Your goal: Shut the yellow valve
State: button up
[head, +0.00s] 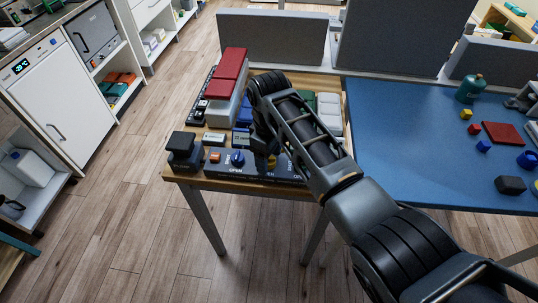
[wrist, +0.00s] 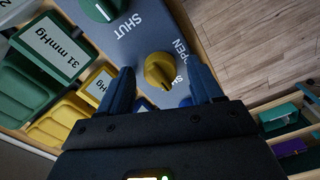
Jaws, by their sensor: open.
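The yellow valve (wrist: 158,70) is a round knob on a grey panel (wrist: 146,38) with OPEN and SHUT lettering beside it. In the wrist view it sits between the two blue fingers of my gripper (wrist: 162,75), which are spread apart on either side of it. I cannot tell whether the fingers touch it, nor which word the knob points to. In the head view a little of the yellow valve (head: 271,162) shows beside my gripper, at the front edge of the wooden table (head: 190,180); my arm hides much of the panel.
A green knob (wrist: 104,8) and a blue knob (head: 238,158) are on the same panel. A green-framed display reading 31 mmHg (wrist: 57,48) is near it. Red-topped boxes (head: 227,75) stand behind. A blue table (head: 400,130) with small objects adjoins at right. Floor at left is clear.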

jog(key=shift+r+b, duration=0.4)
jog(key=shift+r, duration=3.5)
